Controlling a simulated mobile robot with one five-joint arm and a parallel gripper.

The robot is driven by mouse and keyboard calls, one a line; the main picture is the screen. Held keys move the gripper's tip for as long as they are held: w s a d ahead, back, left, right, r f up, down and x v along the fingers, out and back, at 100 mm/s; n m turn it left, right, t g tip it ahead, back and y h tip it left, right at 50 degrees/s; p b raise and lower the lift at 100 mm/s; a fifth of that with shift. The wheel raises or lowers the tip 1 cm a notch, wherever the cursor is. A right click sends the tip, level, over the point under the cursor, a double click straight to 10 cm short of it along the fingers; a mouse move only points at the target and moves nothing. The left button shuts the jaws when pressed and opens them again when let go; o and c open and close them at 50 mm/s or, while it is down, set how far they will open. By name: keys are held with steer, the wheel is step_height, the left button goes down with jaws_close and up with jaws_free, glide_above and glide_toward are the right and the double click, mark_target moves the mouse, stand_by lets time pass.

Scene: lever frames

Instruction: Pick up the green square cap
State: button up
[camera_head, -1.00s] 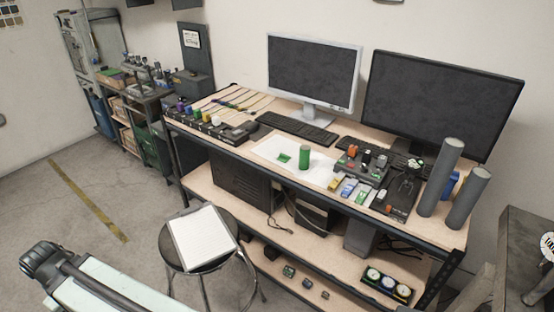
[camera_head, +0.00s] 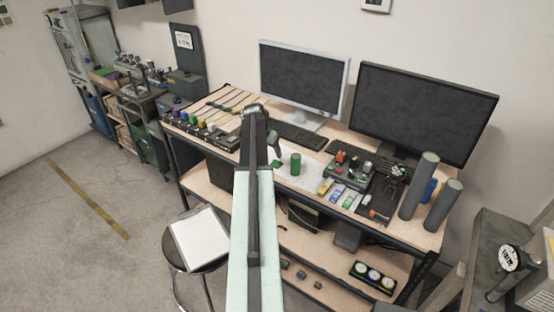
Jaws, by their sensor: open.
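The green square cap (camera_head: 277,163) lies flat on a white sheet (camera_head: 312,176) on the desk. It is small here and partly covered by my gripper. A green cylinder (camera_head: 296,164) stands upright just to the right of the cap. My gripper (camera_head: 275,156) points down over the desk, above or close to the cap. It is open, and I see nothing held in it. The exact gap between gripper and cap is too small to tell. My arm covers the middle of the view.
Two monitors (camera_head: 303,78) and a keyboard (camera_head: 300,136) stand behind the sheet. A row of coloured knobs (camera_head: 198,124) is at left. A control box (camera_head: 349,168), colored packets (camera_head: 337,191) and grey cylinders (camera_head: 419,186) are at right. A stool (camera_head: 197,240) stands in front.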

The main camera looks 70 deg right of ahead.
mark_target(276, 161)
steer(key=b+x, duration=0.8)
steer(key=shift+s+f, duration=0.15)
steer(key=shift+s, duration=0.2)
steer(key=shift+r, duration=0.2)
steer(key=c, duration=1.4)
steer(key=shift+r+p, duration=0.1)
steer(key=shift+p, duration=0.25)
